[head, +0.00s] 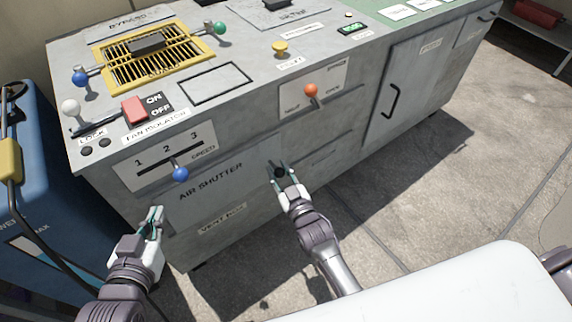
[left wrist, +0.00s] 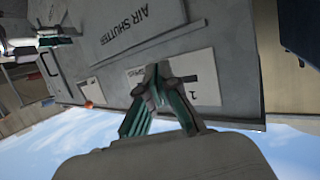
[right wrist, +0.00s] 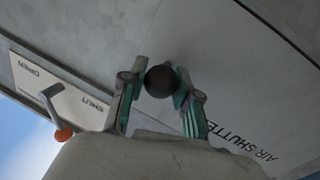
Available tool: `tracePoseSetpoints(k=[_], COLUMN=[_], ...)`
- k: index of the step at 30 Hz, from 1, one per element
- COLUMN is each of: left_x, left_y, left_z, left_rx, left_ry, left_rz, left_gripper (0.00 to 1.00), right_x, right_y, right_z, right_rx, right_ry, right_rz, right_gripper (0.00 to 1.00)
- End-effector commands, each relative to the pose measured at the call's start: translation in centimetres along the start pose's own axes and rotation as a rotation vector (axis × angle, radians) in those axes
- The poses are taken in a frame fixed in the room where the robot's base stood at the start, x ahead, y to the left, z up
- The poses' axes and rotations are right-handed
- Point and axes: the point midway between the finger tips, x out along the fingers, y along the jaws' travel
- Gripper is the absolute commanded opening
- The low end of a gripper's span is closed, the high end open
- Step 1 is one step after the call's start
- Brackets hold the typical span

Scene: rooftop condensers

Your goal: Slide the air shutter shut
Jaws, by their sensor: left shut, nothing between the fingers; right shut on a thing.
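The air shutter (head: 235,185) is a grey panel lettered AIR SHUTTER on the cabinet's front, with a round black knob (right wrist: 160,81) near its right end. My right gripper (head: 281,172) is shut on this knob; in the right wrist view the fingertips (right wrist: 158,84) sit on both sides of it. The knob is partly hidden by the fingers in the head view. My left gripper (head: 153,217) is shut and empty, low in front of the cabinet's left part. The left wrist view shows its closed fingertips (left wrist: 157,82) before the speed plate.
A speed slider with a blue knob (head: 180,174) is above the shutter's left part. An orange-knobbed lever (head: 311,90) is above its right part. A label plate (head: 222,218) is below. A blue unit (head: 45,220) stands close on the left; paving at the right is clear.

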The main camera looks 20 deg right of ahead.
Motion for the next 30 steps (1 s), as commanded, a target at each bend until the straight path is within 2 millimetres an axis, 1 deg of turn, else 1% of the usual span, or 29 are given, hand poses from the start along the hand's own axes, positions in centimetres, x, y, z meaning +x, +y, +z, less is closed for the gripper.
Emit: tracePoseSetpoints(k=[6,15,16,20,30], left_x=[-0.23,-0.23,-0.23,-0.23,-0.23], left_y=[-0.14,-0.15,-0.15,-0.14,-0.16], left_z=[1.06,1.12,1.12,1.11,1.03], left_rx=[0.0,0.0,0.0,0.0,0.0], left_ry=[-0.06,-0.061,-0.061,-0.061,-0.058], left_rz=[-0.003,-0.004,-0.004,-0.003,-0.003], left_gripper=[0.0,0.0,0.0,0.0,0.0], right_x=[-0.16,-0.21,-0.21,-0.21,-0.33], right_y=[-0.61,-0.88,-0.9,-0.85,-0.58], right_z=[-0.06,-0.02,-0.02,0.0,-0.06], right_rx=[-0.001,0.001,0.001,0.001,-0.001], right_ry=[-0.001,-0.001,-0.002,-0.002,0.0], right_rz=[-0.001,-0.005,-0.005,-0.004,-0.001], right_gripper=[0.0,0.0,0.34,0.56,0.57])
